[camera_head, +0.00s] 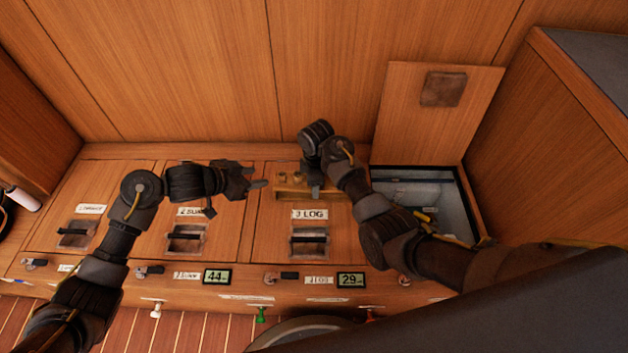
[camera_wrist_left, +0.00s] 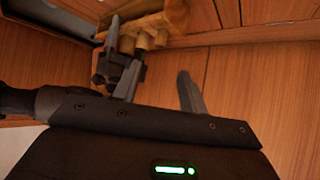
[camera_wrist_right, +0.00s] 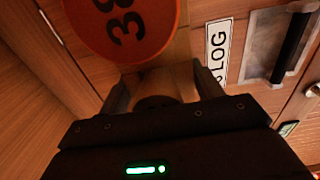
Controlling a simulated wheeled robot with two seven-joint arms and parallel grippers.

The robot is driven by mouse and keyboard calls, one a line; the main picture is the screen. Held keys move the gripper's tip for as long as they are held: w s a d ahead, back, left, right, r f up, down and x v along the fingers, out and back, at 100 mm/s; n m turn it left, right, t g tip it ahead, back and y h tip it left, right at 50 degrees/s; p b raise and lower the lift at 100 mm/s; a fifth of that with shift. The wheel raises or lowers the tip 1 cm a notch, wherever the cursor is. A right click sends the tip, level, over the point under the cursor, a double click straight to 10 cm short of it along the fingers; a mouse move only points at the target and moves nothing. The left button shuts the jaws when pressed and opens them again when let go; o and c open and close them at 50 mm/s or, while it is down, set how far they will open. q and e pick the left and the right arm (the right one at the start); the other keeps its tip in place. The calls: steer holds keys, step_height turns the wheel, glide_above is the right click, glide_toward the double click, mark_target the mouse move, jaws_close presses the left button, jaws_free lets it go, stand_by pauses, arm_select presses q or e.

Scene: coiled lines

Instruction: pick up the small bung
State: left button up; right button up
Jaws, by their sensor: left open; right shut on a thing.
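My right gripper (camera_head: 315,187) reaches down at the rack's right part. In the right wrist view (camera_wrist_right: 159,80) its fingers are shut on a tan cylindrical bung (camera_wrist_right: 168,80). Its size against the others is unclear. My left gripper (camera_head: 259,180) is open and empty, just left of the rack; its fingers show apart in the left wrist view (camera_wrist_left: 160,70).
An orange disc (camera_wrist_right: 125,25) marked 38 is close above the held bung; whether it is attached is unclear. An open locker (camera_head: 465,205) with loose items is right of the rack, its lid (camera_head: 400,130) leaning behind. Latched hatches (camera_head: 186,237) and displays (camera_head: 217,276) line the bench.

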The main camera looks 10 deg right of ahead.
arm_select(q)
steer(key=w+d+r+m+g+y, duration=0.1)
steer(key=w+d+r+m+g, duration=0.15)
steer(key=d+r+m, duration=0.65)
steer(key=w+r+m+g+y, duration=0.1)
steer(key=w+r+m, duration=0.25)
steer(key=m, duration=1.15)
steer(key=m+y, duration=0.5)
steer(key=m, duration=0.5)
glide_toward(281, 175)
steer(key=x, duration=0.4)
steer(key=shift+s, duration=0.15)
steer(key=shift+x, duration=2.75)
steer(key=shift+c, duration=0.3)
jaws_close()
